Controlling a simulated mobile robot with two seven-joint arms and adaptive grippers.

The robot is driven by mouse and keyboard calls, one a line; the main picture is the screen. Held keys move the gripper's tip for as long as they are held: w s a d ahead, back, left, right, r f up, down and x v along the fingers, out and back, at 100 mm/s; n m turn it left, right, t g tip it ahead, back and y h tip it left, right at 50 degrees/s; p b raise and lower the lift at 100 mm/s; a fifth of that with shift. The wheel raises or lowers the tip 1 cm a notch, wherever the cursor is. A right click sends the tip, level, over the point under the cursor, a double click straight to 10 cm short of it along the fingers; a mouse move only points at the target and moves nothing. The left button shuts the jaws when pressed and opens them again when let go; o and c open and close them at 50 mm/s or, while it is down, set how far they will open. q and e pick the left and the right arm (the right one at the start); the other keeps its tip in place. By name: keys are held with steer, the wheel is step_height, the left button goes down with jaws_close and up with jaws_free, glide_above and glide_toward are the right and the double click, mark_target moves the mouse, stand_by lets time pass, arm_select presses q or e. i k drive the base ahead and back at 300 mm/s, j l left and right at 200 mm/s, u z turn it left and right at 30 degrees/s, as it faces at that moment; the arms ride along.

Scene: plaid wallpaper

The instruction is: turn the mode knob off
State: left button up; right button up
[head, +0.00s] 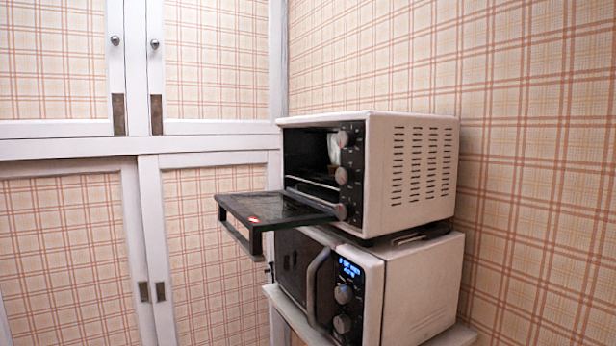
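A white toaster oven (412,150) stands on top of a white microwave (420,285). Its black front panel carries a column of three grey knobs: a top knob (342,139), a middle knob (341,176) and a bottom knob (341,211). Their labels and pointer positions are too small to read, so I cannot tell which is the mode knob or how it is set. The oven door (275,210) is folded down open and sticks out to the left. Neither of my grippers is in view.
The microwave has two knobs of its own, an upper (343,294) and a lower (342,324), a lit blue display (352,270) and a handle (314,285). A white shelf (455,336) holds it. White-framed cabinet doors stand at left; a plaid wall is behind.

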mark_target(344, 176)
steer(key=k+l+u, duration=0.1)
steer(key=k, duration=0.25)
steer(key=k+z, duration=0.5)
steer(key=k+l, duration=0.05)
steer(key=k, duration=0.05)
